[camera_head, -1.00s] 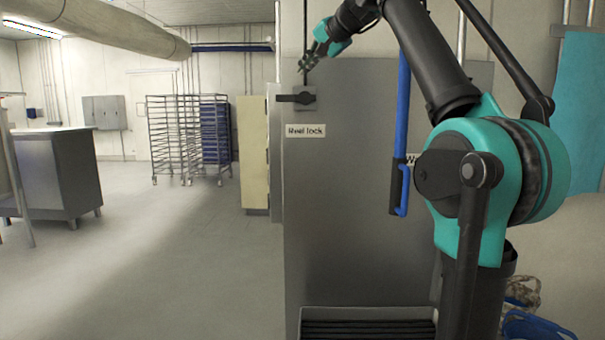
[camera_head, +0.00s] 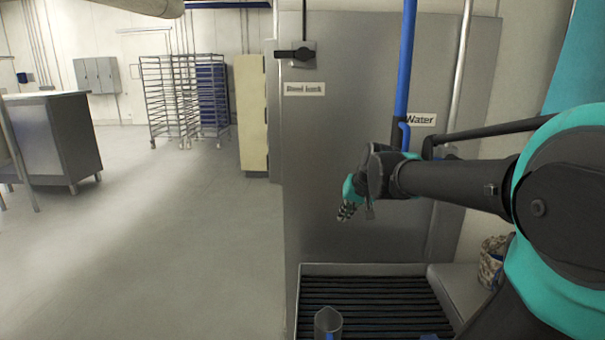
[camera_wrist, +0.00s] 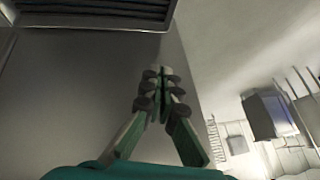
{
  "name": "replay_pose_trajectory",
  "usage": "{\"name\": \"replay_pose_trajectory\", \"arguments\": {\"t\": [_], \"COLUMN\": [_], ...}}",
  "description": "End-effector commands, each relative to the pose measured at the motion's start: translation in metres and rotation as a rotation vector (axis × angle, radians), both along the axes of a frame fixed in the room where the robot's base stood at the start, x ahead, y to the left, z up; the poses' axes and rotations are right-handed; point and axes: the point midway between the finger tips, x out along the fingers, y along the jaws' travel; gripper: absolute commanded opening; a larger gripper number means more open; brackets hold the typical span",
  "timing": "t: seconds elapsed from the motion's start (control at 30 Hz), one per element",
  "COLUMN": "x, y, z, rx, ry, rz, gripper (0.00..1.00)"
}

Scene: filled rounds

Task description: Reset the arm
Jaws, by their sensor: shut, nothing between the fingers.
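My gripper (camera_head: 347,211) hangs in the air in front of the steel panel (camera_head: 330,160), above the slatted drain tray. It points down and toward the left of the picture. In the wrist view my gripper (camera_wrist: 160,82) has its fingertips together, with nothing between them. My arm reaches in from the right side of the head view.
A reel lock lever (camera_head: 295,54) and a blue pipe (camera_head: 405,70) are on the panel. A grey cup-like container (camera_head: 328,322) stands at the front of the drain tray (camera_head: 375,268). Racks (camera_head: 170,95) stand far back. Open floor (camera_head: 180,230) lies left.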

Motion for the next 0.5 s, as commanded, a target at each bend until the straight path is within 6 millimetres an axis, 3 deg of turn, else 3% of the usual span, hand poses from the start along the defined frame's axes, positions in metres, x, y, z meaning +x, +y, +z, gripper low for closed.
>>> {"name": "replay_pose_trajectory", "arguments": {"t": [0.03,0.2,0.33,0.5], "x": [-0.021,-0.094,-0.146,-0.189], "y": [-0.009,-0.036,-0.053,-0.065], "z": [-0.03,-0.116,-0.165,-0.199], "rx": [-0.03,-0.132,-0.194,-0.24], "ry": [0.017,0.075,0.114,0.144], "rz": [0.003,0.015,0.02,0.023], "gripper": [0.0,0.0,0.0,0.0]}}
